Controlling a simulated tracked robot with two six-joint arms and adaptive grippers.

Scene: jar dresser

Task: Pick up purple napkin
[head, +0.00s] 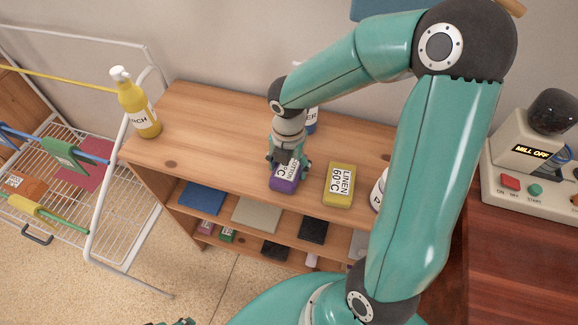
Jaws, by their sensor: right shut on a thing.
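The purple napkin (284,182) is a small folded block with a white label, on the dresser top near its front edge. My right gripper (288,162) comes down on it from above and is shut on it, covering its upper part and some of the label. I cannot tell whether the napkin still touches the wood. Only a sliver of what seems to be my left gripper (180,322) shows at the bottom edge, and its jaws cannot be made out.
A yellow bottle (138,105) stands at the left end. A blue item and a white container are partly hidden. A drying rack stands left, a control box (530,160) right.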

